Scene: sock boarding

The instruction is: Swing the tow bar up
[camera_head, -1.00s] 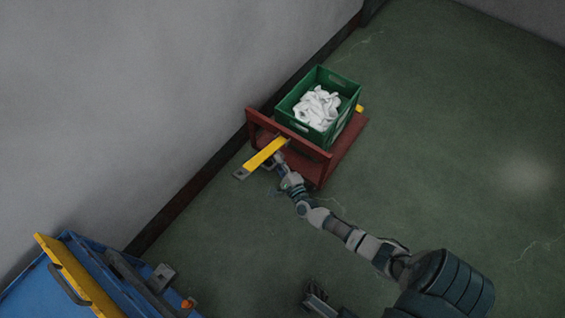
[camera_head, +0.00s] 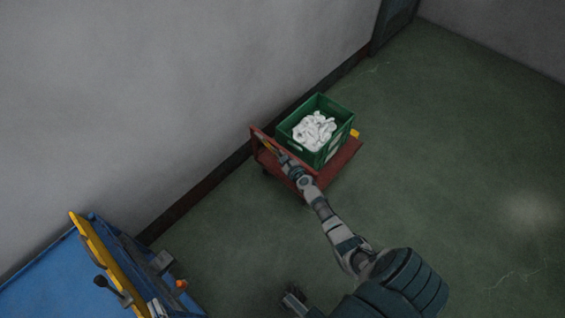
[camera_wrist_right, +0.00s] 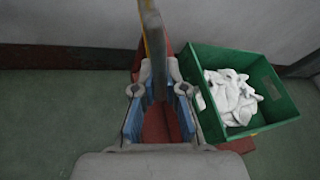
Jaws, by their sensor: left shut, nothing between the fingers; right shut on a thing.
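My left gripper (camera_head: 293,302) is low in the head view, shut and empty, well away from the cart.
A green crate (camera_head: 334,148) of white socks (camera_head: 314,130) stands on the cart; it also shows in the wrist view (camera_wrist_right: 205,115). The grey wall runs close behind the cart. A blue unit (camera_head: 45,275) with a yellow bar is at lower left. Floor at right is clear.

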